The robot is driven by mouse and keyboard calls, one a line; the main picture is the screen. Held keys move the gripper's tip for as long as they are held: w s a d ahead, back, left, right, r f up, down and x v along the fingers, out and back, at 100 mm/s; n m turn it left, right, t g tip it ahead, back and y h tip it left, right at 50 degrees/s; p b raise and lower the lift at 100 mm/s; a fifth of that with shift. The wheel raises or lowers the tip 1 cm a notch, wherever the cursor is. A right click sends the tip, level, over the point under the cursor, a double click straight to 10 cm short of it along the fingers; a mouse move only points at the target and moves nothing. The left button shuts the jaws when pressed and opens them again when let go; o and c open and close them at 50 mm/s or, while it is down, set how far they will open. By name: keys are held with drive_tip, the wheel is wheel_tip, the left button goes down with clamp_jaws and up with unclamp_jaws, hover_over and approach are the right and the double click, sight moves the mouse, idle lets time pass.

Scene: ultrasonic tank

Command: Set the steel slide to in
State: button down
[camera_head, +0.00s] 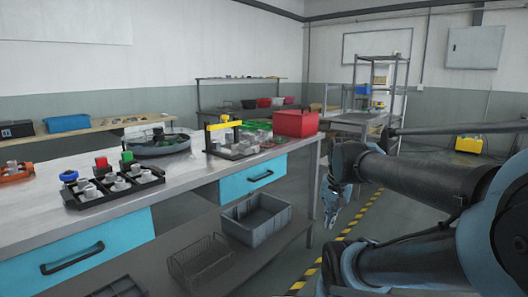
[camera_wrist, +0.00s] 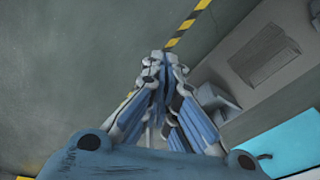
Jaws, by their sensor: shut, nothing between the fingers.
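I cannot pick out the steel slide with certainty in either view. The workbench (camera_head: 160,208) carries several small fixtures, too small to tell which one has a slide. My gripper (camera_head: 332,219) hangs pointing down past the right end of the bench, apart from it, over the floor. In the wrist view its fingers meet at the tips (camera_wrist: 163,57), shut and empty, with floor behind them.
A black tray of fittings (camera_head: 72,203), a round dark tray (camera_head: 158,150) and a red box (camera_head: 296,123) stand on the bench. Blue drawers (camera_head: 252,184) are below. A grey bin (camera_head: 258,232) sits on the lower shelf. Yellow-black tape (camera_head: 355,222) marks open floor.

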drive_tip(key=w+a+r+m+y, duration=0.1)
drive_tip(key=w+a+r+m, duration=0.5)
drive_tip(key=w, duration=0.4)
drive_tip(key=w+a+r+m+y, duration=0.1)
drive_tip(key=w+a+r+m, duration=0.4)
drive_tip(key=w+r+m, duration=0.45)
drive_tip(key=w+a+r+m+y, duration=0.1)
drive_tip(key=w+a+r+m, duration=0.45)
drive_tip(key=w, duration=0.65)
drive_tip(key=w+a+f, duration=0.4)
drive_tip(key=a+f, duration=0.1)
drive_tip(key=f, duration=0.3)
drive_tip(key=shift+w+a+f+m, duration=0.15)
drive_tip(key=shift+a+f+m, duration=0.15)
drive_tip(key=shift+a, duration=0.1)
